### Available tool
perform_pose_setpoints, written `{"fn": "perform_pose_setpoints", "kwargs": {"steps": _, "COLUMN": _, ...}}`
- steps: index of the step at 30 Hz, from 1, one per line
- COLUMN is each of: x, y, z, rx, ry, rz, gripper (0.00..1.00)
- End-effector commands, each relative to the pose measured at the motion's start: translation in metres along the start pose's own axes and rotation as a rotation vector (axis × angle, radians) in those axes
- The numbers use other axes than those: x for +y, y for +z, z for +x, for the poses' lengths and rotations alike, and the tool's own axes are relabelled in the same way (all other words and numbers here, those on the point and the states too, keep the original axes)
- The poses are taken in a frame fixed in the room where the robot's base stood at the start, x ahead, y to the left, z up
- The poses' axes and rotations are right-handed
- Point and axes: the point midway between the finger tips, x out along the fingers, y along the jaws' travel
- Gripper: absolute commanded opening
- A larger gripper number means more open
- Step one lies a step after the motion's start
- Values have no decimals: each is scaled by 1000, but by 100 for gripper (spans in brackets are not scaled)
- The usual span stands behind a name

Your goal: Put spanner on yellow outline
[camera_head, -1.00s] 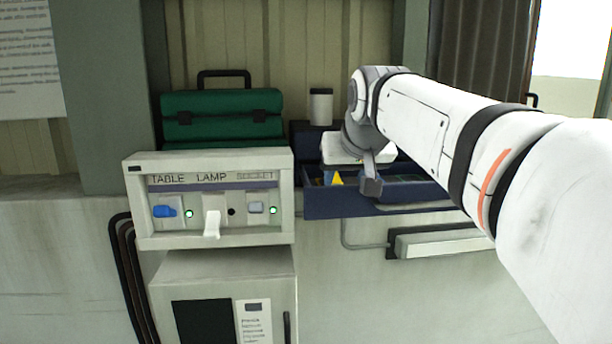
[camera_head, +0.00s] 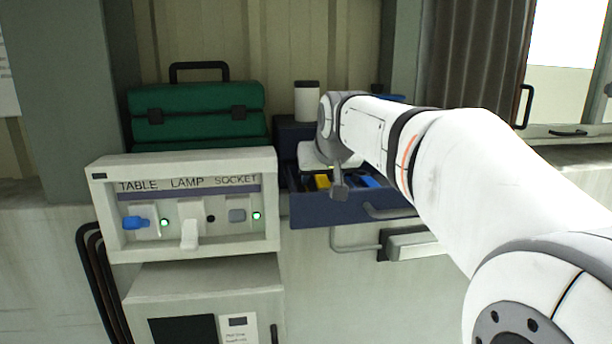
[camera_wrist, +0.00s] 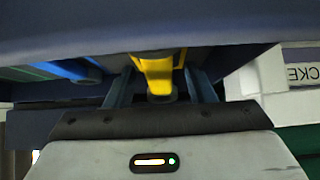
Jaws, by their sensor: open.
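My gripper (camera_wrist: 158,80) is open, with its two fingers on either side of a yellow piece (camera_wrist: 158,68) in the wrist view. I cannot tell whether they touch it. In the head view my wrist is over the open dark blue drawer (camera_head: 345,210), and my fingers are not clear there. A yellow piece (camera_head: 322,181) and a blue piece (camera_head: 369,181) show in the drawer. I cannot tell which thing is the spanner, and no yellow outline can be made out for sure.
The drawer's wall (camera_wrist: 150,22) crosses the wrist view close to the fingers. Left of the drawer is a switch panel (camera_head: 185,250) with a blue switch (camera_head: 136,223). A green toolbox (camera_head: 195,112) and a white canister (camera_head: 307,100) stand behind.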

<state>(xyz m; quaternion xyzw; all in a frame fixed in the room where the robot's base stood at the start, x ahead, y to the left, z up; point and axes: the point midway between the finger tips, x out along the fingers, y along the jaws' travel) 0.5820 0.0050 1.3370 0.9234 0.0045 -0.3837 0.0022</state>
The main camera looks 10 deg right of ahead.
Motion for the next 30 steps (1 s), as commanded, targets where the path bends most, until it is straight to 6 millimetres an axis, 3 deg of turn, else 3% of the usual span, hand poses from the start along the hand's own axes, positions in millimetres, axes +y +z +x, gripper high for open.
{"fn": "perform_pose_setpoints", "kwargs": {"steps": 10, "x": 1, "y": 0, "z": 9, "rx": 1, "ry": 2, "rz": 2, "gripper": 48}}
{"fn": "perform_pose_setpoints", "kwargs": {"steps": 27, "x": 2, "y": 0, "z": 8, "rx": 1, "ry": 3, "rz": 3, "gripper": 2}}
{"fn": "perform_pose_setpoints", "kwargs": {"steps": 30, "x": 2, "y": 0, "z": 8, "rx": 1, "ry": 3, "rz": 3, "gripper": 0}}
